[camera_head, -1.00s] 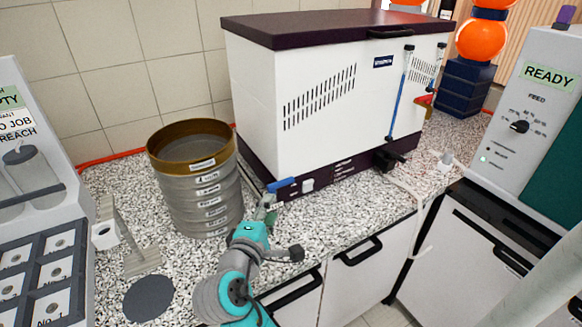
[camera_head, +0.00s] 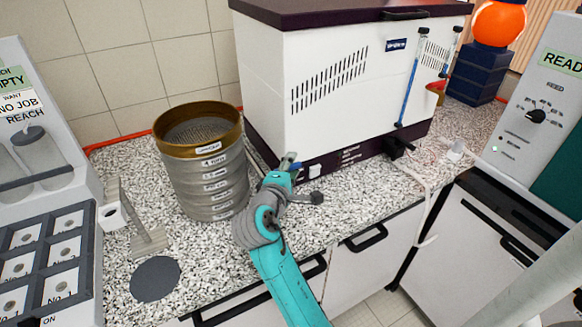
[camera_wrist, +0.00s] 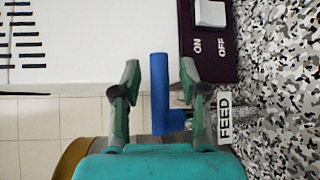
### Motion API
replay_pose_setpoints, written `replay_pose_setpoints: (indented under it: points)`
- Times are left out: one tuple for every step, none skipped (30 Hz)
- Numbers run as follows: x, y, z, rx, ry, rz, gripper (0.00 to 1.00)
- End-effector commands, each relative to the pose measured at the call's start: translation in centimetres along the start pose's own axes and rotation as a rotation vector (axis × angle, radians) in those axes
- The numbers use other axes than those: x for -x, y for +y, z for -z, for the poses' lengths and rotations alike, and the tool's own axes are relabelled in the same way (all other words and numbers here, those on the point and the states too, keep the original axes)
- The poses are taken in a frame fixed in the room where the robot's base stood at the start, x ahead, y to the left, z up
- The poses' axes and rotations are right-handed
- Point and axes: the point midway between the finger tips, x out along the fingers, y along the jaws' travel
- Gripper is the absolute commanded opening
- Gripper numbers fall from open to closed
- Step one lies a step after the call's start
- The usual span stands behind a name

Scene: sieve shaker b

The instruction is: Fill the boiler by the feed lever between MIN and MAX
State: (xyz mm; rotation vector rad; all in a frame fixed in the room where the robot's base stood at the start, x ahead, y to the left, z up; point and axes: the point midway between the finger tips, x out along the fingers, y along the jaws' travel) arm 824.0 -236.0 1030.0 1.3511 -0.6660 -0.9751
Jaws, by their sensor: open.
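The boiler is the white cabinet (camera_head: 310,105) with a dark lid, at the back of the counter. The blue feed lever (camera_wrist: 160,95) shows in the wrist view beside a FEED label (camera_wrist: 224,118). My gripper (camera_wrist: 159,67) is open, with one green finger on each side of the lever. I cannot tell whether either finger touches it. In the head view my gripper (camera_head: 287,165) is at the boiler's lower front edge and hides most of the lever. A sight tube (camera_head: 411,80) with blue in it stands on the boiler's right side; its MIN and MAX marks are not readable.
A stack of sieves (camera_head: 211,180) stands left of my arm. A white ON/OFF switch (camera_wrist: 210,13) is near the lever. A machine with sample slots (camera_head: 40,255) is at far left. A black tap (camera_head: 398,146) and pale hose (camera_head: 425,190) are at right.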

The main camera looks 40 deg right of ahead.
Motion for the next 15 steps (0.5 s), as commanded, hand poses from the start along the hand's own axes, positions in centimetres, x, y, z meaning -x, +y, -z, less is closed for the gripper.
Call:
replay_pose_setpoints:
  points:
    - [-0.08, 0.01, 0.00, 0.000, 0.000, 0.000, 0.43]
    - [-0.09, 0.01, 0.00, 0.000, 0.000, 0.000, 0.43]
    - [-0.09, 0.01, 0.00, 0.000, 0.000, 0.000, 0.43]
    - [-0.08, 0.01, 0.01, 0.000, 0.000, 0.000, 0.43]
    - [-0.08, 0.01, 0.01, 0.000, 0.000, 0.000, 0.43]
    - [-0.07, 0.01, 0.01, 0.000, 0.000, 0.000, 0.43]
    - [-0.07, 0.01, 0.01, 0.000, 0.000, 0.000, 0.43]
    - [-0.06, 0.01, 0.01, -0.001, 0.000, 0.000, 0.38]
    - [-0.06, 0.01, 0.01, 0.000, 0.000, 0.000, 0.28]
    - [-0.06, 0.01, 0.01, -0.001, 0.000, 0.000, 0.21]
    - [-0.06, 0.01, 0.01, -0.001, 0.000, 0.000, 0.13]
    - [-0.05, 0.02, 0.01, -0.001, 0.000, 0.000, 0.03]
    - [-0.05, 0.01, 0.01, -0.001, 0.000, 0.000, 0.00]
    - [-0.05, 0.01, 0.01, -0.001, 0.000, 0.000, 0.00]
    - [-0.05, 0.01, 0.01, -0.001, 0.000, 0.000, 0.00]
